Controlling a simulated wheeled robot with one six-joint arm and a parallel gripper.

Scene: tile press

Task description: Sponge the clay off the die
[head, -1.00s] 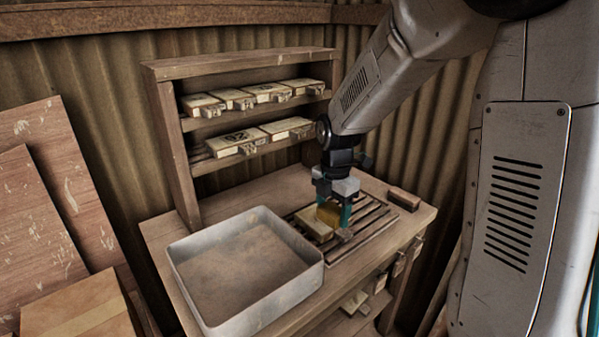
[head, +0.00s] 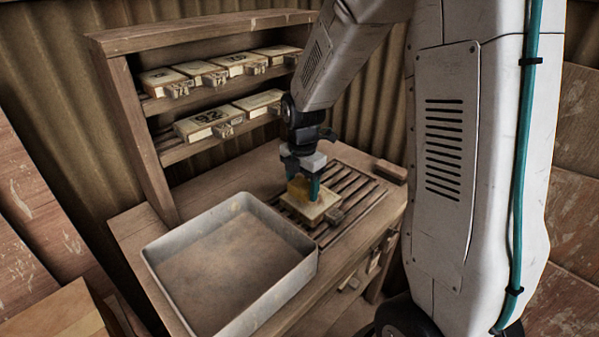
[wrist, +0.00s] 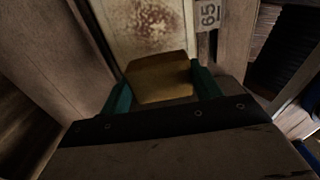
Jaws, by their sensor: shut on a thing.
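My gripper (head: 303,188) points down and is shut on a yellow-brown sponge (wrist: 160,82), held between its teal fingers. The sponge is at the cream die (head: 323,210), which lies on the slatted rack on the bench. In the wrist view the die (wrist: 120,38) has a patchy reddish-brown clay stain on its pale face, just beyond the sponge. A tag reading 65 (wrist: 208,14) shows beside the die. The sponge and fingers hide part of the die; I cannot tell whether the sponge touches it.
A grey metal tray (head: 160,278) stands left of the slatted rack (head: 358,192). A wooden shelf (head: 112,125) with several numbered dies stands behind. A small brown block (head: 391,171) lies at the bench's back right. Boards lean at the left.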

